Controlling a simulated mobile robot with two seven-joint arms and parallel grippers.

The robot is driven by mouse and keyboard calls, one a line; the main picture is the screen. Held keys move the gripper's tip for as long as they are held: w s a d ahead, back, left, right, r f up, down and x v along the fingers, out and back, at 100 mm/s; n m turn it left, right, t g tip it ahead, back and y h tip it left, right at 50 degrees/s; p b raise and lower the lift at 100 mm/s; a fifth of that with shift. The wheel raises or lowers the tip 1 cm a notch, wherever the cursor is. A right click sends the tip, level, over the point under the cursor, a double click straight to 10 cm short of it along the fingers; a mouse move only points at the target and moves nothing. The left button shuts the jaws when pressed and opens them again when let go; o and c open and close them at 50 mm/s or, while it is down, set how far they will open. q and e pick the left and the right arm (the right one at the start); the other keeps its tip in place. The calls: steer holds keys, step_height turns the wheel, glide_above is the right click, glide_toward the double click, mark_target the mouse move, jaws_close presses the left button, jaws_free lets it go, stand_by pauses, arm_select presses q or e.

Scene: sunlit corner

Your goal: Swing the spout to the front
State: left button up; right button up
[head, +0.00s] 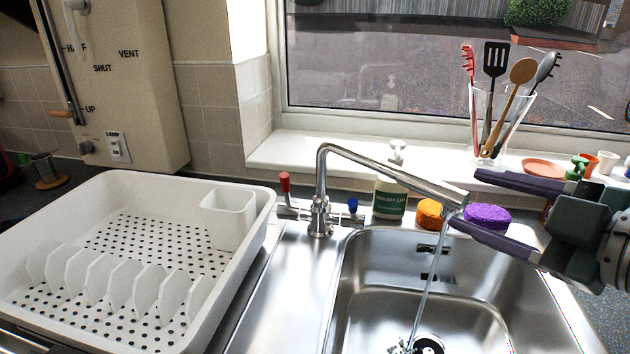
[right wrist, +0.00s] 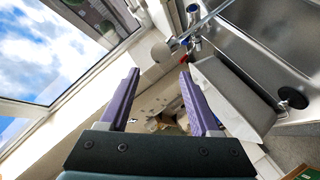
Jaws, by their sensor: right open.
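The chrome tap (head: 319,212) stands behind the sink, with a red-topped lever on its left and a blue-topped one on its right. Its spout (head: 385,170) points to the right and slightly forward, and water runs from its end into the basin. My right gripper (head: 465,197) reaches in from the right with its purple-lined fingers apart. The spout's end lies at the opening between the fingertips; I cannot tell whether they touch it. My left gripper is not in view.
A white dish rack (head: 130,250) fills the left counter. A green-labelled bottle (head: 390,200), an orange sponge (head: 430,213) and a purple sponge (head: 488,216) stand behind the sink basin (head: 380,300). A clear utensil holder (head: 490,120) stands on the windowsill.

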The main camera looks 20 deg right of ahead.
mark_target(423, 185)
steer(key=x, duration=0.9)
steer(key=shift+w, duration=0.3)
jaws_close()
stand_by(0.3)
stand_by(0.8)
